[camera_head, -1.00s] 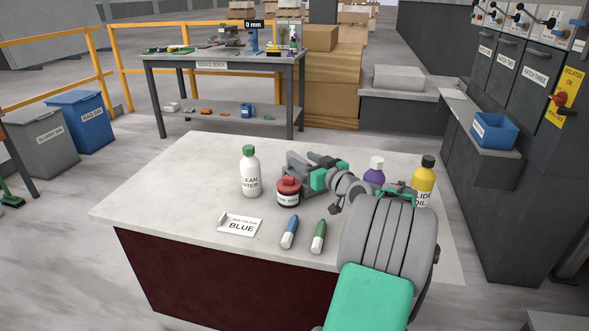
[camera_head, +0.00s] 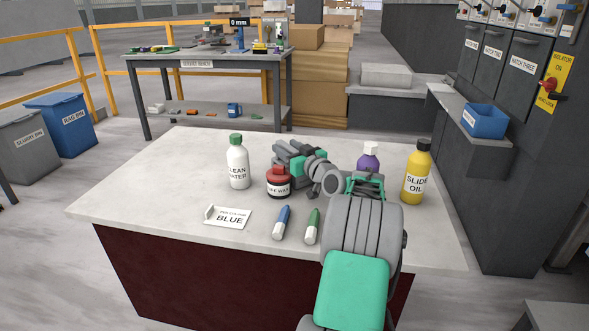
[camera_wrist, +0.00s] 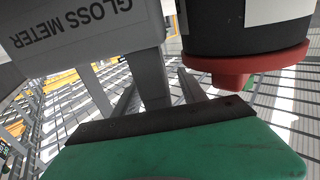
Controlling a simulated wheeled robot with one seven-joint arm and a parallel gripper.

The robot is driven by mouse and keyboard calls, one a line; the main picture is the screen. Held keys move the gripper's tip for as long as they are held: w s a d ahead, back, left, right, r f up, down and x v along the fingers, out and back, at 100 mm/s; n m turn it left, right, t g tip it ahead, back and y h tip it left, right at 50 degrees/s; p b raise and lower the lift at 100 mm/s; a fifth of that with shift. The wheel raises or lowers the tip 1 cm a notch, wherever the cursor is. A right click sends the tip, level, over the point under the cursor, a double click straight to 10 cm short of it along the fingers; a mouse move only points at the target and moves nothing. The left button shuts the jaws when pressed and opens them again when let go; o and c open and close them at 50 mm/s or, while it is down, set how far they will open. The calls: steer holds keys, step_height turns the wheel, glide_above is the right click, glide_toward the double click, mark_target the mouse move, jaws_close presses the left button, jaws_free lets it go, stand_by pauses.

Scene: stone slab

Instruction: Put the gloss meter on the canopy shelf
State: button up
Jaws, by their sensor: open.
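The gloss meter (camera_wrist: 75,38) is a grey block with its name on a label, close up at the upper left of the wrist view, where the lettering appears upside down. My gripper (camera_head: 288,155) is open, low over the slab behind the red-lidded jar (camera_head: 278,183). In the head view the gripper and arm crowd the meter, and I cannot clearly separate its body from them. In the wrist view the meter is close beside the grey fingers; I cannot tell whether they touch. Nothing in view is labelled as the canopy shelf.
A grey ledge with a blue bin (camera_head: 484,121) is at right. The left slab is clear.

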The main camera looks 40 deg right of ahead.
jaws_close()
stand_by(0.4)
stand_by(0.9)
steer(key=shift+r, duration=0.1)
